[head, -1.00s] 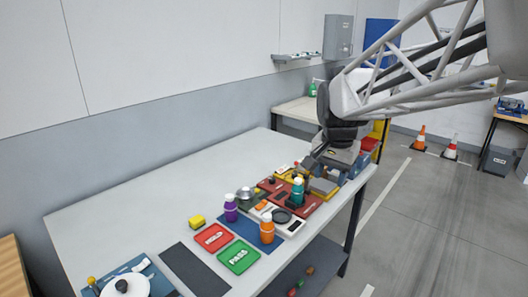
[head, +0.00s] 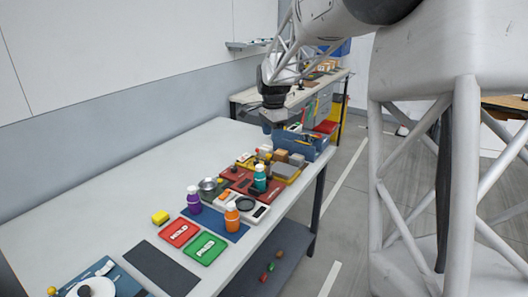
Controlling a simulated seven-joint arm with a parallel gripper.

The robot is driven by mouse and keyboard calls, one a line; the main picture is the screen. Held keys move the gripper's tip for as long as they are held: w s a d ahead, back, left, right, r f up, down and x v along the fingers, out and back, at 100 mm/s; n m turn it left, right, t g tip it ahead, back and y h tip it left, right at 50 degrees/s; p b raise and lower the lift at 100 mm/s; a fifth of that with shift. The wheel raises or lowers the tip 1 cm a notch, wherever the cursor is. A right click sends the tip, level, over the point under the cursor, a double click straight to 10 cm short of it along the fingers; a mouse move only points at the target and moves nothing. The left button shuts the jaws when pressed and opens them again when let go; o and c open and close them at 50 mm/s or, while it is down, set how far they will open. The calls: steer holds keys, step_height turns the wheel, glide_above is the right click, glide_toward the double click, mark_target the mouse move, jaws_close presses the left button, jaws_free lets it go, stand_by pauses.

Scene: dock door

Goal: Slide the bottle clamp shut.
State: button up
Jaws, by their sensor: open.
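A teal bottle (head: 260,178) with a white cap stands upright at a dark red board (head: 238,179) on the long table. Small dark parts sit on this board around the bottle. They look like the bottle clamp, but I cannot tell its jaws or slide apart at this size. My gripper (head: 284,124) is open and empty. It hangs above the table's far end, by the blue bin and beyond the teal bottle, apart from the board.
A purple bottle (head: 194,200) and an orange bottle (head: 232,217) stand on a blue mat. Red HOLD (head: 180,232) and green PASS (head: 206,248) trays lie nearer. A blue bin (head: 314,147) stands at the far end. The table's left side is clear.

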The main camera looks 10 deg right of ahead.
steer(key=w+f+m, duration=0.1)
steer(key=w, duration=0.2)
steer(key=w+f+m, duration=0.1)
steer(key=w+f, duration=0.1)
steer(key=w, duration=0.1)
steer(key=w+d+f+m, duration=0.1)
steer(key=w+f, duration=0.1)
steer(key=w, duration=0.1)
steer(key=shift+w+d, duration=0.1)
steer(key=shift+w, duration=0.2)
steer(key=shift+f, duration=0.2)
glide_above(268, 169)
steer(key=shift+w+d+f, duration=0.1)
steer(key=shift+w+f, duration=0.05)
steer(key=shift+f, duration=1.75)
steer(key=shift+w+f, duration=0.1)
steer(key=shift+f, duration=1.8)
jaws_close()
